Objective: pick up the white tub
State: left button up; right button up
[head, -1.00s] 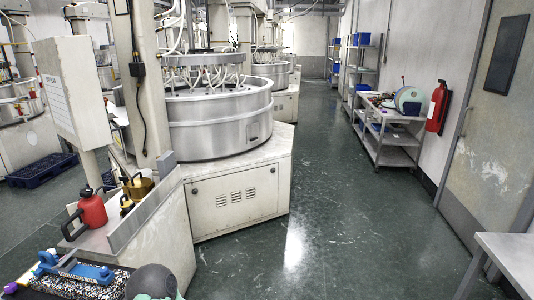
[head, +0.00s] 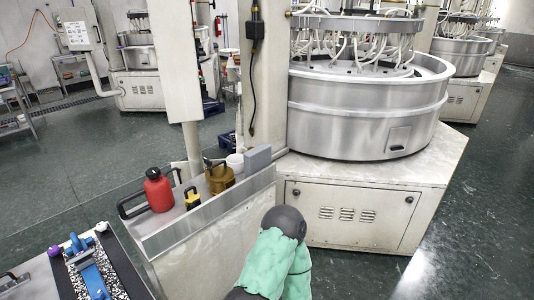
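A small white tub (head: 235,161) stands on the narrow shelf beside the large lapping machine. It sits between a brass-coloured pot (head: 219,180) and a grey block (head: 257,160), and its lower part is largely hidden. Part of my own arm, with a dark rounded joint and a green cover, shows at the bottom middle, in front of the shelf's panel. Neither gripper shows in the head view.
A red can (head: 159,191) and a small yellow-and-black object (head: 192,198) stand left of the pot on the same shelf. A blue device (head: 88,267) lies on a speckled slab at the lower left. The round steel machine (head: 365,110) rises at the right. Open floor shows at left.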

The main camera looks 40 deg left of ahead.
aim_at(235, 161)
jog(key=i+u, duration=0.4)
jog(key=i+l+u, duration=0.1)
jog(key=i+u, duration=0.3)
jog(key=i+l+u, duration=0.15)
jog(key=u, duration=0.3)
jog(key=i+l, duration=0.05)
jog(key=i, duration=0.05)
